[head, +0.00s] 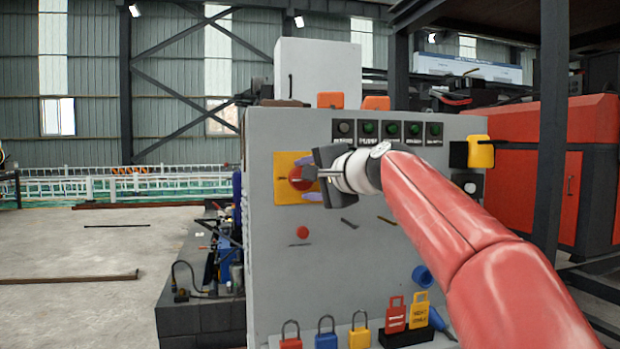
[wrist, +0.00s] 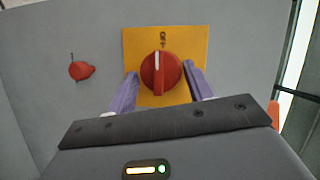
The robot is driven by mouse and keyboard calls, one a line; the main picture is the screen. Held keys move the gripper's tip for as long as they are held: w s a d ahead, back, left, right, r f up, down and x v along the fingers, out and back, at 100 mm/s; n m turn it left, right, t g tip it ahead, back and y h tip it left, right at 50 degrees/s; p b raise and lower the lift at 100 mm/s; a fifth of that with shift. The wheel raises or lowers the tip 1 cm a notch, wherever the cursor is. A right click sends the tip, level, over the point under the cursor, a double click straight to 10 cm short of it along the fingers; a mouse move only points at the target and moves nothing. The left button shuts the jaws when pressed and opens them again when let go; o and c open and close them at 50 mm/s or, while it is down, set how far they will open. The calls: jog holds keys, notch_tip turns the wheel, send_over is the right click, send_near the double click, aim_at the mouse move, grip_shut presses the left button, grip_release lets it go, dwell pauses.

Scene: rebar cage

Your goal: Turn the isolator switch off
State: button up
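The isolator switch is a red round knob (wrist: 161,73) with a white pointer line, on a yellow plate (wrist: 191,42). In the wrist view the line points up toward small dark markings. In the head view the knob (head: 296,179) and its yellow plate (head: 284,165) are on the left of the grey panel, partly hidden by my gripper. My gripper (wrist: 160,88) is open, with one purple finger on each side of the knob. A gap shows between the left finger and the knob; the right finger is close to it, and I cannot tell whether it touches.
A smaller red knob (wrist: 81,71) sits beside the plate. Several green buttons (head: 391,129) line the panel's top (head: 270,250). Red (head: 290,342), blue (head: 326,340) and yellow (head: 359,337) padlocks are along the bottom. The floor (head: 90,260) at left is mostly clear.

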jog(key=shift+o, duration=1.4)
jog(key=b+v, duration=0.1)
jog(key=v, duration=0.6)
jog(key=shift+s+d+b, duration=0.2)
jog(key=shift+s+b, duration=0.1)
jog(key=shift+b, duration=0.1)
jog(key=s+d+f+n+g+h, duration=0.2)
jog(key=s+d+f+h, duration=0.1)
jog(key=s+f, duration=0.7)
jog(key=s+d+f+n+g+h, duration=0.2)
jog(key=s+d+f, duration=0.3)
jog(key=f, duration=1.2)
jog(key=s+d+f+n+g+h, duration=0.3)
jog(key=s+d+f+n+h, duration=0.1)
jog(key=s+f, duration=0.9)
jog(key=shift+s+d+f+h, duration=0.2)
jog(key=shift+s+f+h, duration=0.25)
jog(key=shift+s, duration=0.35)
jog(key=shift+r, duration=0.1)
